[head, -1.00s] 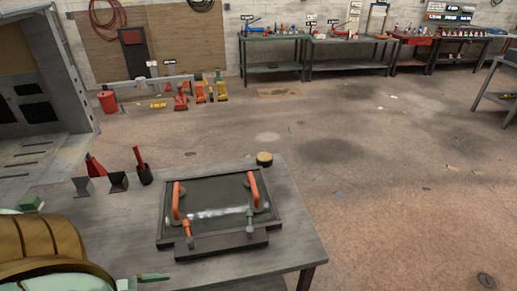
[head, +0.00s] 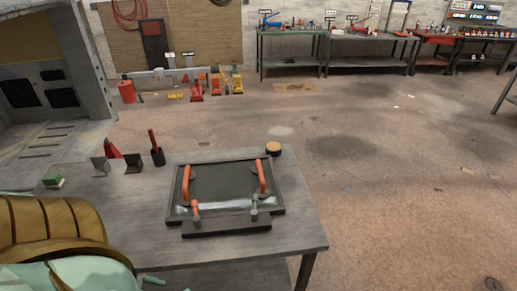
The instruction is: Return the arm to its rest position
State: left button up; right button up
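My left arm, with a mint-green and gold-brown shell, fills the lower left corner of the head view. A small mint-green piece that looks like part of my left gripper (head: 152,280) shows beside it at the bottom edge, over the table's front side. Most of it is hidden or cut off, so its opening cannot be told. Nothing is seen held. My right arm and gripper are not in view. On the grey table (head: 296,232) lies a dark framed panel (head: 222,181) with two orange handles (head: 263,178) and two clamps at its front edge, apart from my arm.
A round tan-topped piece (head: 273,148) stands at the table's back edge. A grey cabinet stands far left. The floor to the right is open.

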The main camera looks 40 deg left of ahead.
pick_arm(q)
jog(key=s+a+f+n+g+y+b, duration=0.1)
jog(key=s+f+g+y+b, duration=0.2)
jog(key=f, duration=0.6)
jog(key=s+a+f+n+g+y, duration=0.1)
jog(key=s+a+f+y, duration=0.3)
jog(key=f, duration=0.6)
jog(key=s+d+f+n+g+h+b, duration=0.1)
jog(key=s+d+f, duration=0.15)
jog(key=d, duration=0.45)
jog(key=s+d+f+n+g+b, duration=0.1)
jog(key=d+f, duration=0.3)
jog(key=d, duration=0.3)
jog(key=w+d+f+n+h+b, duration=0.1)
jog(key=w+d+f, duration=0.1)
jog(key=w+d, duration=0.3)
jog(key=d, duration=0.4)
jog(key=shift+d+n, duration=0.25)
jog(key=shift+n, duration=0.05)
jog(key=shift+w, duration=0.15)
